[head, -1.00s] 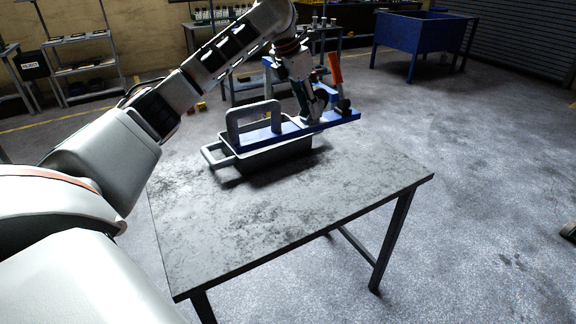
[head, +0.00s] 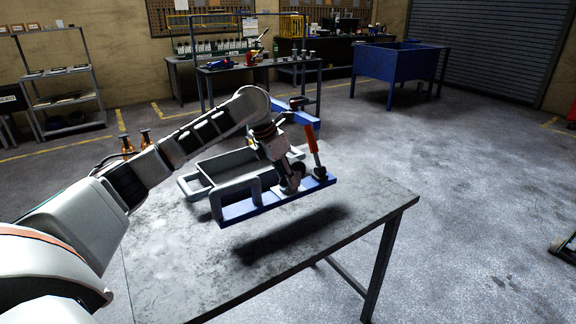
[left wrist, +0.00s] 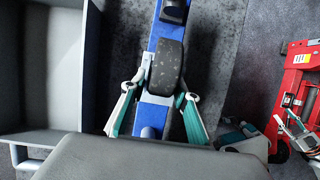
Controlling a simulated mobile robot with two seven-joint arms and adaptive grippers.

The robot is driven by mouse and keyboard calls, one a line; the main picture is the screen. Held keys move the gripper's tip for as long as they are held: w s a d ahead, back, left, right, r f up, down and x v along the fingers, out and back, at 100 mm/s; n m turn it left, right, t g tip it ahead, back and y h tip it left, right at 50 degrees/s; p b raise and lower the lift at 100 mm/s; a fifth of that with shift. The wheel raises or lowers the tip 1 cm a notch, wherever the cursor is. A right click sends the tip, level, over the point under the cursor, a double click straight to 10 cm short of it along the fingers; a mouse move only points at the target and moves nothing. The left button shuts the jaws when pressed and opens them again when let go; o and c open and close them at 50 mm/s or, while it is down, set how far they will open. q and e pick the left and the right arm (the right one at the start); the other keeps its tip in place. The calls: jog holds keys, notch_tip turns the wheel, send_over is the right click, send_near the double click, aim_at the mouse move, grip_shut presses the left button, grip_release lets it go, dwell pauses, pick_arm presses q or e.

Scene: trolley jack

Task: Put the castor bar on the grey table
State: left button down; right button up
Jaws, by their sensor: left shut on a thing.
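The castor bar (head: 262,205) is a long blue bar with dark wheels and a grey loop handle at its left end. My left gripper (head: 290,186) is shut on it and holds it above the grey table (head: 385,203); its shadow lies on the tabletop, apart from it. In the left wrist view, the teal fingers of this gripper (left wrist: 158,112) lie on both sides of the bar (left wrist: 152,130), close to a dark wheel. White and teal parts (left wrist: 238,135) at the lower right there may be my right gripper; its jaws are unclear.
A grey tray (head: 195,189) stands on the table behind the bar. A blue piece (head: 305,119) and an orange cylinder (head: 311,138) show behind the gripper; I cannot tell if they belong to the bar. The front tabletop is clear. A blue bin (head: 400,65) stands far behind.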

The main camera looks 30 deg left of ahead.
aim_at(287, 191)
pick_arm(q)
jog(key=shift+f, duration=0.45)
notch_tip(287, 191, down, 4)
jog(key=shift+f+b, duration=0.1)
jog(key=shift+b, duration=0.5)
jog(key=c, duration=1.5)
grip_release()
